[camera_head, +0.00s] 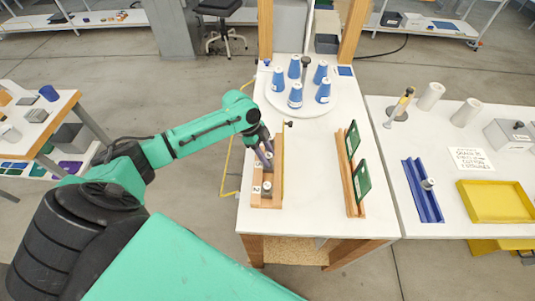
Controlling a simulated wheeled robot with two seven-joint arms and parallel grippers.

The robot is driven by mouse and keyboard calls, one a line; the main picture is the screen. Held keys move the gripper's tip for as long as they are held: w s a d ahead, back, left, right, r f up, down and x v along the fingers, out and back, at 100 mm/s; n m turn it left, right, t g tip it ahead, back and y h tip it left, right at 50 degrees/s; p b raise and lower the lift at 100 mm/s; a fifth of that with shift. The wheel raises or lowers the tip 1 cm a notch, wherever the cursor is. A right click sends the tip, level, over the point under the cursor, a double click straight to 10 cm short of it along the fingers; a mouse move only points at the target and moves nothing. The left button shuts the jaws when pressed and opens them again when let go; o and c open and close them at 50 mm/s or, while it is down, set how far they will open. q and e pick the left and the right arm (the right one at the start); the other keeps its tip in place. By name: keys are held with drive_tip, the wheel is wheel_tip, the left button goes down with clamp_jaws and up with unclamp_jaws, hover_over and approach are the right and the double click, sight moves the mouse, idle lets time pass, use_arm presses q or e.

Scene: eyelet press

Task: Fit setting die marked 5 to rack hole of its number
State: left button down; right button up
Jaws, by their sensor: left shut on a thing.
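The wooden rack (265,202) stands on the white table, with small white number labels along its left side. The nearest label seems to read 2; the others are too small or covered to read. A grey die (267,188) stands upright at the rack's near end. My left gripper (266,160) is over the rack's middle, behind that die, pointing down. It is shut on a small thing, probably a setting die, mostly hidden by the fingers. Its number cannot be read, and I cannot tell whether it is in a hole. My right gripper is not in view.
A white round tray (325,109) with several blue cones stands behind the rack. A wooden stand (352,190) with two green boards is to its right. The right table holds a blue channel (417,180) with a grey piece and a yellow tray (497,202). Table between rack and stand is clear.

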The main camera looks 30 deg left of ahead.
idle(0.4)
use_arm(q)
drive_tip(key=shift+f+b, duration=0.6)
drive_tip(key=shift+f, duration=0.6)
idle(0.3)
drive_tip(key=shift+c, duration=1.5)
unclamp_jaws()
drive_tip(key=shift+r, duration=0.2)
